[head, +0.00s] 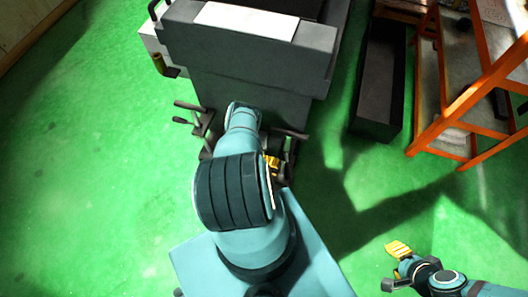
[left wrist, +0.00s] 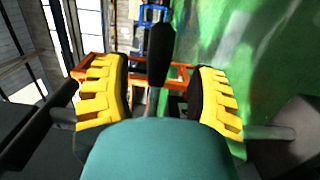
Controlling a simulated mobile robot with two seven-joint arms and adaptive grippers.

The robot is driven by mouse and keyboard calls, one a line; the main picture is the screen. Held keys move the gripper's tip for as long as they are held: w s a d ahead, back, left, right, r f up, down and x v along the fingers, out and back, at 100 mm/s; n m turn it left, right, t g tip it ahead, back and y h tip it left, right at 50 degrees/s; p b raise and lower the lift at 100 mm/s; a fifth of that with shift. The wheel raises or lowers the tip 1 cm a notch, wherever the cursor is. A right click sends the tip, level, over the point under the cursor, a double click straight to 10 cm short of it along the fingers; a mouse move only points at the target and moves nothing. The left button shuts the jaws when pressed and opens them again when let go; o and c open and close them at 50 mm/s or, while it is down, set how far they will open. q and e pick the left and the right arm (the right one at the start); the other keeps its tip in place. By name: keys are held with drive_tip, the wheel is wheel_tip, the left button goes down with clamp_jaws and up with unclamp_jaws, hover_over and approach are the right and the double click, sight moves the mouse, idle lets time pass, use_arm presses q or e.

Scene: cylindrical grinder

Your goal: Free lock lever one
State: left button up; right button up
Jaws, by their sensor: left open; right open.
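In the left wrist view a lever with a black grip (left wrist: 160,55) and a thin grey rod stands between the two yellow-padded fingers of my open left gripper (left wrist: 158,98). Gaps show on both sides of it. In the head view my left gripper (head: 272,165) is mostly hidden behind my left arm, at the front of the grinder (head: 250,95). A dark bar (head: 292,133) sticks out there, and levers with dark grips (head: 190,108) show left of my arm. I cannot tell which is lock lever one. My right gripper (head: 396,266) is open and empty, low at the right.
A long dark box (head: 380,85) stands on the floor right of the grinder. An orange-framed rack (head: 465,85) is further right. The green floor (head: 80,190) is clear at the left.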

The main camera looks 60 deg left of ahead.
use_arm(q)
drive_tip(key=v, duration=0.7)
drive_tip(key=shift+s+a, duration=0.1)
drive_tip(key=shift+s, duration=0.1)
idle(0.4)
